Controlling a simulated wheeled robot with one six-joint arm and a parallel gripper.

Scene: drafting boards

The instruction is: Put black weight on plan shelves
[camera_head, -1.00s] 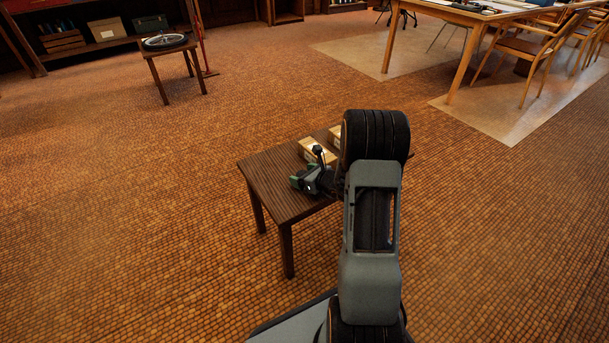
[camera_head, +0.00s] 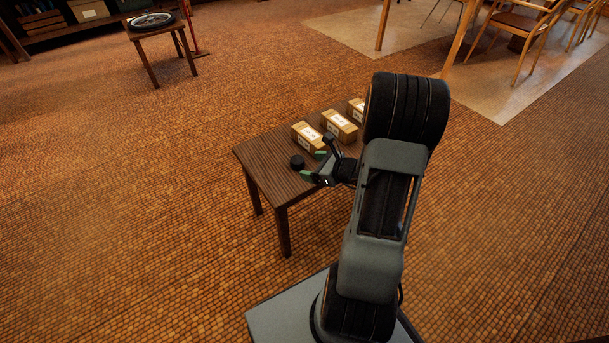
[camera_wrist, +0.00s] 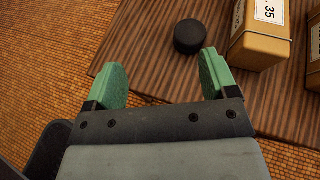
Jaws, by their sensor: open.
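The black weight (camera_head: 297,162) is a small round black piece standing on the dark wooden side table (camera_head: 262,165), near its left end. In the wrist view the black weight (camera_wrist: 189,37) lies beyond my fingertips, nearer the right finger. My gripper (camera_head: 313,165) is open and empty, with green finger pads, just right of the weight. In the wrist view my gripper (camera_wrist: 160,75) shows its two fingers apart with nothing between them. The plan shelves may be the dark shelf unit (camera_head: 60,22) at the upper left, cut off by the frame.
Several tan labelled boxes, one being the nearest box (camera_head: 308,136), stand in a row on the table beside the weight. A small table (camera_head: 158,38) with a round object stands at the far left. Chairs (camera_head: 513,50) are at the upper right.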

